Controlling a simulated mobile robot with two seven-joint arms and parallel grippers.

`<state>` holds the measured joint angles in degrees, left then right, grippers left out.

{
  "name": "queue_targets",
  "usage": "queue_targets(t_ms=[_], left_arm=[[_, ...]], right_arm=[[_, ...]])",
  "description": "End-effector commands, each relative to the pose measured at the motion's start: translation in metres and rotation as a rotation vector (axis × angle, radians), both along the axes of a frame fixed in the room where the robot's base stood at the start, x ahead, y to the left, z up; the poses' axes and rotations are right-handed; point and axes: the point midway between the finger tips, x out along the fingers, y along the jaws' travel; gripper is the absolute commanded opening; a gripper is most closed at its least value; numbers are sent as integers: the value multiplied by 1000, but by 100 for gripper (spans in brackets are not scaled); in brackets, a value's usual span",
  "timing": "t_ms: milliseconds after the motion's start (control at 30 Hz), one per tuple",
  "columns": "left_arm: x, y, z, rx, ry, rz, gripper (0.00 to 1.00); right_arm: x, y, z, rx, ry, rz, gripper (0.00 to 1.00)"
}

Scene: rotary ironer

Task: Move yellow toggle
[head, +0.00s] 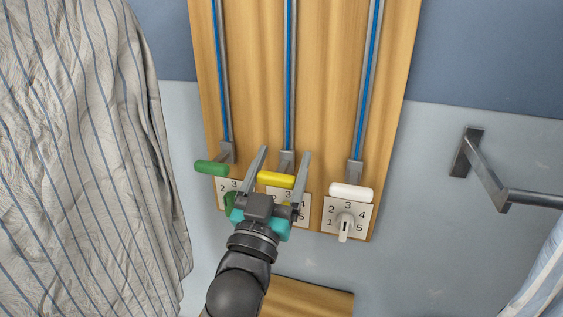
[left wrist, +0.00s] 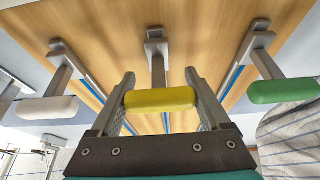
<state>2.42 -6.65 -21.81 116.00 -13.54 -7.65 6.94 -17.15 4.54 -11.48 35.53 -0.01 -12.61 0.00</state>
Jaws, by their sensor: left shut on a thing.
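The yellow toggle (head: 276,180) is a short rounded bar on a grey stem, at the lower end of the middle blue-lined slot in the wooden board (head: 325,80). My left gripper (head: 283,165) has its two fingers on either side of the yellow bar. In the left wrist view the yellow toggle (left wrist: 160,99) lies crosswise between the fingers (left wrist: 163,92), at their inner faces, and the gripper is shut on it. The middle number plate is partly hidden behind my gripper. My right gripper is not in view.
A green toggle (head: 211,167) sits to the left and a white toggle (head: 351,191) to the right, both low on their slots. A dial with numbers (head: 344,224) is below the white one. Striped cloth (head: 80,150) hangs at left; a metal bracket (head: 487,180) juts out at right.

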Motion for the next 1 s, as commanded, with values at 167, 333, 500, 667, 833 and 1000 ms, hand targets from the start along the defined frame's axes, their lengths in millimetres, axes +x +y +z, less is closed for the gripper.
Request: queue_targets(t_ms=[167,333,500,667,833,1000], left_arm=[[1,-1,-9,6,20,0,96],[1,0,-6,5,14,0,100],[-1,0,-6,4,11,0,100],[-12,4,-12,4,13,0,100],[-36,11,-22,4,16,0,100],[-61,19,-33,4,16,0,100]], right_arm=[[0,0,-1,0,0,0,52],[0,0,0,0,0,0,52],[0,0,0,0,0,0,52],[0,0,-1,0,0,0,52],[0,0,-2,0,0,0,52],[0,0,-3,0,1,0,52]])
